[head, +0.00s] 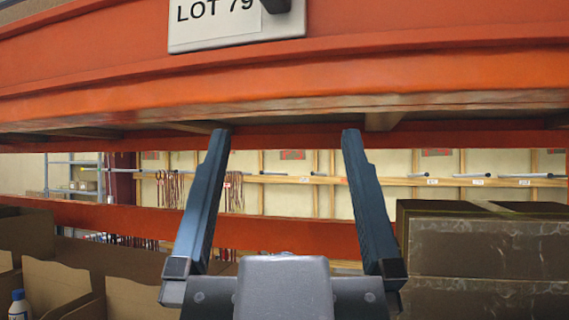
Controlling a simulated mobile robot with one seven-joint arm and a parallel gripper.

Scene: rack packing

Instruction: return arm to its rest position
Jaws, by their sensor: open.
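My gripper (286,140) is in the lower middle of the head view. Its two dark fingers stand well apart and point upward in the picture, toward the orange rack beam. It is open, with nothing between the fingers. The rest of my arm is out of view below.
An orange rack beam (420,75) with a "LOT 79" sign (215,30) crosses the top. A lower orange beam (110,217) runs behind the fingers. Cardboard boxes (130,297) and a white bottle (19,305) are at left, a brown box (490,250) at right.

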